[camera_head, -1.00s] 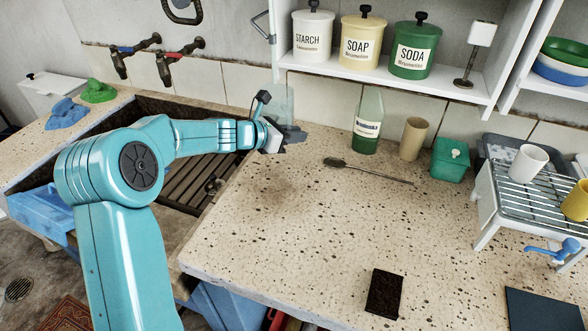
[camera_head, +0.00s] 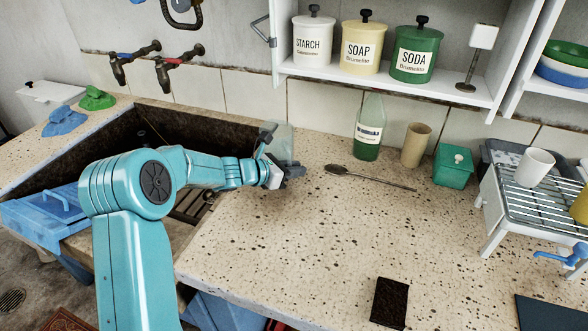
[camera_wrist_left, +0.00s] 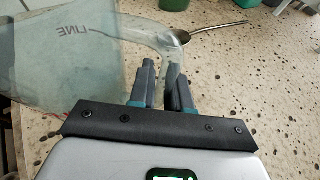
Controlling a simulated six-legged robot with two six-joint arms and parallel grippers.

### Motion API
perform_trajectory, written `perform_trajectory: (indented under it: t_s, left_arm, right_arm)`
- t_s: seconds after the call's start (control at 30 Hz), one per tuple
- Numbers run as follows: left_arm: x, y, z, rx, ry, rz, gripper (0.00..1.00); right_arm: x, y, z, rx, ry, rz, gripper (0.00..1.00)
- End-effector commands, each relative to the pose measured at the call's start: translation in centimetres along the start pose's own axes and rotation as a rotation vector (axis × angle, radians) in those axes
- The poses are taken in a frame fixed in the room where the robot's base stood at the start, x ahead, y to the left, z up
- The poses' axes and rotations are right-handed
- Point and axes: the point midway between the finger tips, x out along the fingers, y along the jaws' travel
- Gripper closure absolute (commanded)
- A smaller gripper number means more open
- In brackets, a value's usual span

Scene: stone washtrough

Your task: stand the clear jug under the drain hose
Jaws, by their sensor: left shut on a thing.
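The clear jug (camera_head: 283,140) is a see-through vessel at the trough's right edge, partly hidden behind my left gripper (camera_head: 282,172). In the left wrist view the jug (camera_wrist_left: 85,55) fills the upper left, tilted in the picture, with the word LINE on its wall. My left gripper (camera_wrist_left: 164,88) is shut on the jug's clear handle. I cannot tell whether the jug's base touches the counter. A small blue spout (camera_head: 563,256) hangs below the wire rack; I cannot tell whether it belongs to the drain hose. My right gripper is not in view.
A dark metal spoon (camera_head: 370,178) lies right of the jug. A green bottle (camera_head: 368,135), a tan cup (camera_head: 415,146) and a green box (camera_head: 453,166) stand along the wall. A dark brown block (camera_head: 388,302) lies at the front. The counter (camera_head: 300,240) between is clear.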

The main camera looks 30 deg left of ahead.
Motion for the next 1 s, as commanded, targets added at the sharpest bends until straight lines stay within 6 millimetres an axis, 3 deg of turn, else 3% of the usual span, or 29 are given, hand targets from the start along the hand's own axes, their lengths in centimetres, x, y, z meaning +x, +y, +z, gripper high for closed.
perform_trajectory:
  t_s: [0.03,0.1,0.47,1.0]
  left_arm:
    - [0.1,0.0,-0.1,0.000,0.000,0.000,0.76]
    - [0.0,0.0,-0.1,0.000,0.000,0.000,0.57]
    - [-0.3,0.0,0.5,0.000,0.000,0.001,0.57]
    - [-10.9,0.1,0.2,0.000,0.001,0.003,0.57]
  right_arm:
    - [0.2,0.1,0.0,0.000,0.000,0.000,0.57]
    - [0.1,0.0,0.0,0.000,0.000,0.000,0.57]
    - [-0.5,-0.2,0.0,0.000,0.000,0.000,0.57]
    - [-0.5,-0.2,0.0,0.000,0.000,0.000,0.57]
